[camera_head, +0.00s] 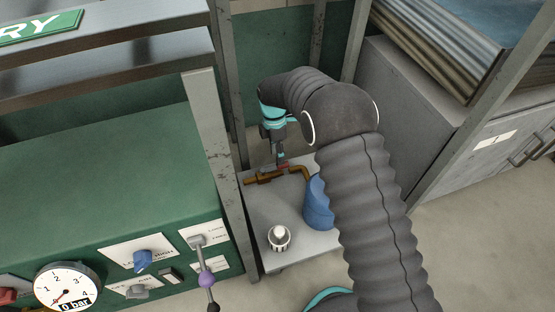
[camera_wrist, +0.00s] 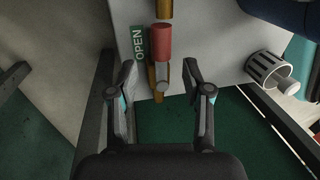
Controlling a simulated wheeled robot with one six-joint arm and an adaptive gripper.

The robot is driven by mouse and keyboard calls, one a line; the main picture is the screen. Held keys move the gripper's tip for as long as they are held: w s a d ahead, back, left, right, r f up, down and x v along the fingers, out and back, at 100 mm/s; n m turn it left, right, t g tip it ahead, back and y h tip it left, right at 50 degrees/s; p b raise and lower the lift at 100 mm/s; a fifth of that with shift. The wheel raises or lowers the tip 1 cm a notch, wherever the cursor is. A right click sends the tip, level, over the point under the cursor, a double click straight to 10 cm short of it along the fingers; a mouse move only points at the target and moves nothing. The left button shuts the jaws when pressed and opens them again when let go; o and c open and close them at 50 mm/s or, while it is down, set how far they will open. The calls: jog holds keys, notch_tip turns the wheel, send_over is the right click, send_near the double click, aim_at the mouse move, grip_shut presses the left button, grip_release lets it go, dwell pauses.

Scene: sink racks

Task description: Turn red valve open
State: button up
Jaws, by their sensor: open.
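The red valve handle (camera_wrist: 162,42) is in the wrist view, in line with a brass pipe (camera_wrist: 164,9). A green label reading "OPEN" (camera_wrist: 138,44) lies just left of it. My gripper (camera_wrist: 160,72) is open, with one finger on each side of the pipe line, just below the red handle in the picture. In the head view, my gripper (camera_head: 279,154) is over the brass pipe (camera_head: 262,177); only a small bit of red (camera_head: 284,165) shows there. Contact cannot be told.
A blue container (camera_head: 318,205) and a striped cup with a white ball-like top (camera_head: 279,239) stand on the grey surface (camera_head: 262,216). A metal post (camera_head: 218,165) and a green panel with a gauge (camera_head: 67,287) are to the left. Grey cabinets (camera_head: 410,95) are at right.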

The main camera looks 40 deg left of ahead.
notch_tip(320, 180, up, 8)
jog(key=w+a, duration=0.1)
jog(key=shift+a, duration=0.15)
dwell(0.5)
jog(key=s+d+f+m, duration=0.2)
jog(key=d+f+m, duration=0.15)
jog(key=m, duration=0.35)
jog(key=d+r+m+t+y+p, duration=0.1)
jog(key=d+r+m+p, duration=0.1)
jog(key=d+r+m, duration=0.65)
jog(key=d+r+m+y+p, duration=0.1)
jog(key=d+r+m, duration=0.3)
jog(key=d+r, duration=0.9)
jog(key=s+d+r+m+t+p, duration=0.1)
jog(key=s+d+r+m+t, duration=0.1)
jog(key=d, duration=0.7)
jog(key=s+d+r+m+t+p, duration=0.2)
jog(key=s+d+r+m, duration=0.2)
jog(key=s+d+r, duration=0.3)
jog(key=s+d+r+m+t+p, duration=0.1)
jog(key=s+d+r+m+p, duration=0.1)
jog(key=d, duration=1.1)
notch_tip(320, 180, up, 4)
jog(key=shift+s+f+m+t, duration=0.25)
jog(key=shift+s+m+t, duration=0.15)
jog(key=shift+s+m, duration=0.6)
